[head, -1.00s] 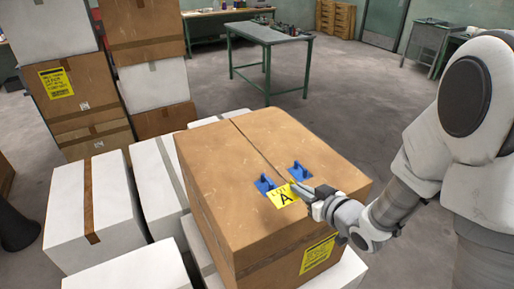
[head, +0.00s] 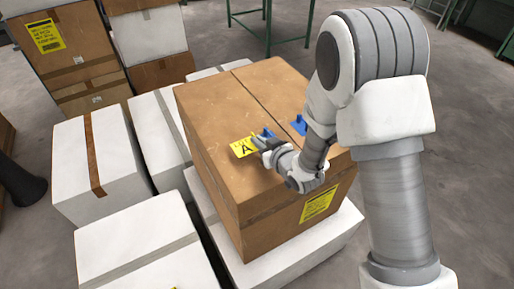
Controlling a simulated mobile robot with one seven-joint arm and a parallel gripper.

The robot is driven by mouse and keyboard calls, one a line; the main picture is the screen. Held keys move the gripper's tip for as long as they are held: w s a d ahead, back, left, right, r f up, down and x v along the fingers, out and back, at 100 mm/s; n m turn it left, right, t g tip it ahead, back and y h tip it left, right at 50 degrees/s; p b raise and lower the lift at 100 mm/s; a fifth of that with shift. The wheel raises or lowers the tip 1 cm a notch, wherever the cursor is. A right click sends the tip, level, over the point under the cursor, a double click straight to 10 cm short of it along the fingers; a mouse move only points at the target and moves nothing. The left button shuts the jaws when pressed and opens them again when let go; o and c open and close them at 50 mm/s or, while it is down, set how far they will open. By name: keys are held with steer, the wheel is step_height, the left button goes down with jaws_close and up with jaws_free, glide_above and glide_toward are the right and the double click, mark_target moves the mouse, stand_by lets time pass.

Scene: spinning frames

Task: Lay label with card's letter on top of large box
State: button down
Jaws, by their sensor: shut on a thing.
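The large brown box (head: 215,110) stands on white boxes in the middle of the head view. A yellow label (head: 243,147) with the letter A is over the left part of its top. My gripper (head: 262,144) is shut on the label's right edge. I cannot tell whether the label touches the box top. Two blue things (head: 299,125) are on the box top, the left one partly behind my gripper. The card is not identifiable in view.
White boxes (head: 95,170) stand left and in front of the large box. Stacked brown and white boxes (head: 75,55) are behind at left. A yellow printed label (head: 319,203) is on the large box's front side. A green table (head: 285,40) stands at the back, with open floor around it.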

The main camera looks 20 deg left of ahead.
mark_target(257, 157)
steer(key=shift+a+f, duration=0.3)
steer(key=shift+a, duration=0.05)
steer(key=shift+f+p, duration=0.3)
steer(key=shift+f, duration=1.6)
steer(key=shift+f+b, duration=0.2)
steer(key=shift+b, duration=0.1)
steer(key=c, duration=1)
jaws_free()
steer(key=shift+c, duration=0.2)
steer(key=shift+r, duration=0.1)
steer(key=shift+d+r+p, duration=0.2)
steer(key=shift+p, duration=0.1)
steer(key=b+v, duration=0.1)
steer(key=v, duration=1)
steer(key=shift+s+d+r+b, duration=0.15)
steer(key=shift+s+d+b, duration=0.1)
steer(key=shift+b, duration=0.15)
